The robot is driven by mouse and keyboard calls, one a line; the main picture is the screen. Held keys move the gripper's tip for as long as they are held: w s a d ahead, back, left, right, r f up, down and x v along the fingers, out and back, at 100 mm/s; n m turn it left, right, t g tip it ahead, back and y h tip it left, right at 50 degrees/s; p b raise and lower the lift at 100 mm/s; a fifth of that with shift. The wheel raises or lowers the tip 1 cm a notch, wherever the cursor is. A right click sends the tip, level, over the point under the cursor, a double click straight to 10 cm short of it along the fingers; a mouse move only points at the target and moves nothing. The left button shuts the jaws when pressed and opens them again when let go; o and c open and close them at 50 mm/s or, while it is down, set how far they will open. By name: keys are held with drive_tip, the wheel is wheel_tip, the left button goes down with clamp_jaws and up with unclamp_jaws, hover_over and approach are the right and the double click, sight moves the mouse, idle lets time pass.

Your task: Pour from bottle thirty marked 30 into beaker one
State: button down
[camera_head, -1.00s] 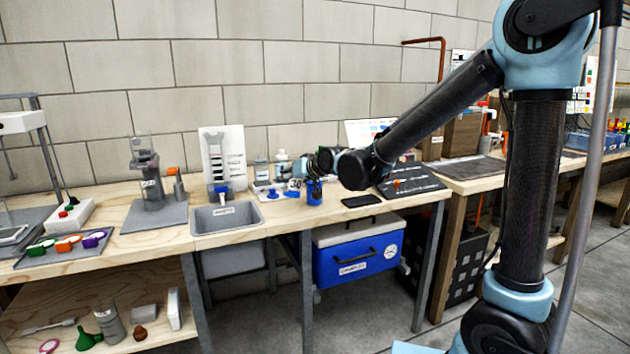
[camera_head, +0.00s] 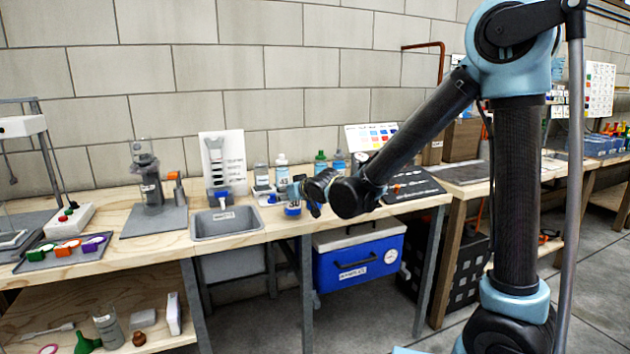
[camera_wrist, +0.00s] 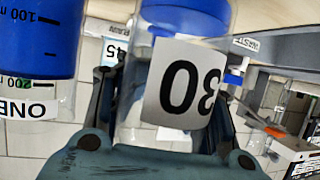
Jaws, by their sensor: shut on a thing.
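In the wrist view the picture is upside down. Bottle thirty (camera_wrist: 185,90), clear with a white label reading 30, sits between the fingers of my gripper (camera_wrist: 166,95), which is shut on it. Blue shows at its lower end, at the top of the picture. It looks roughly upright. Beaker one (camera_wrist: 40,90), clear with volume marks and a label reading ONE, stands close beside it at the left and holds blue liquid. In the head view my gripper (camera_head: 306,190) is over the bench near the sink; the bottle and beaker are small and hard to tell apart there.
A grey sink (camera_head: 226,221) is set into the wooden bench left of my gripper. Several bottles (camera_head: 281,172) stand behind, near the wall. A dark mat (camera_head: 415,187) lies to the right, and a blue cooler (camera_head: 358,262) is under the bench.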

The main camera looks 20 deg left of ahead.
sight(289, 178)
drive_tip(key=shift+r, duration=2.5)
drive_tip(key=shift+s, duration=0.1)
